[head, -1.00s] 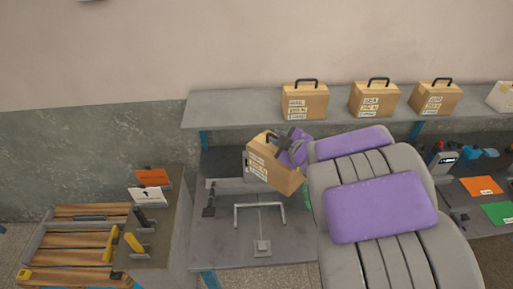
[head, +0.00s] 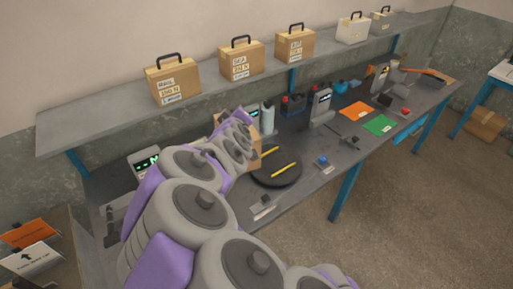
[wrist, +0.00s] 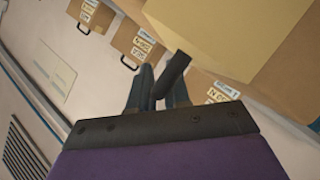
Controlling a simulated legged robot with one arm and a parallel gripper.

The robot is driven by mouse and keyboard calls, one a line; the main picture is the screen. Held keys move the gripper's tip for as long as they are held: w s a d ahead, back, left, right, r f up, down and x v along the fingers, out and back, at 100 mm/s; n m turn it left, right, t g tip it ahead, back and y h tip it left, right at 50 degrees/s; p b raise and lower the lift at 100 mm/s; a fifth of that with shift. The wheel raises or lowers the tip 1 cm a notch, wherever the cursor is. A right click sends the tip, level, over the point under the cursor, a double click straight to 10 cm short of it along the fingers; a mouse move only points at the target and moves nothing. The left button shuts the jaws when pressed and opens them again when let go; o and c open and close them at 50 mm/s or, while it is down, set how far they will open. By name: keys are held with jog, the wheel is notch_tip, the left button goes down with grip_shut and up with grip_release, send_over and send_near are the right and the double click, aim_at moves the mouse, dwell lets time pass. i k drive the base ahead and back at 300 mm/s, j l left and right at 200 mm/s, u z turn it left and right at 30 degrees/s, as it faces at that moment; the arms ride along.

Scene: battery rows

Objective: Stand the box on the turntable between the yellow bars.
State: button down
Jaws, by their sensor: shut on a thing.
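The black round turntable (head: 262,180) lies on the bench in the head view, with two yellow bars (head: 285,170) across its top. The tan box (head: 255,157) is mostly hidden behind my arm; a strip of it shows just left of the turntable, and I cannot tell its height above the bench. In the wrist view the box (wrist: 235,35) fills the upper right. My gripper (wrist: 158,88) is shut on its dark handle (wrist: 173,75). In the head view the gripper's fingers are hidden by my arm.
Several boxes with handles stand on the shelf (head: 110,116) above the bench. Right of the turntable are a grey device (head: 321,107), an orange sheet (head: 357,111) and a green sheet (head: 380,125). A small blue-topped block (head: 322,162) sits near the bench's front edge.

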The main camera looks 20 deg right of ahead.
aim_at(275, 161)
jog(key=i+l+z, duration=0.1)
jog(key=l, duration=0.35)
jog(key=i+l+z, duration=0.15)
jog(key=l, duration=0.3)
jog(key=i+l+z, duration=0.1)
jog(key=i+l, duration=0.25)
jog(key=i+l+z, duration=0.1)
jog(key=l, duration=0.35)
jog(key=i, duration=0.1)
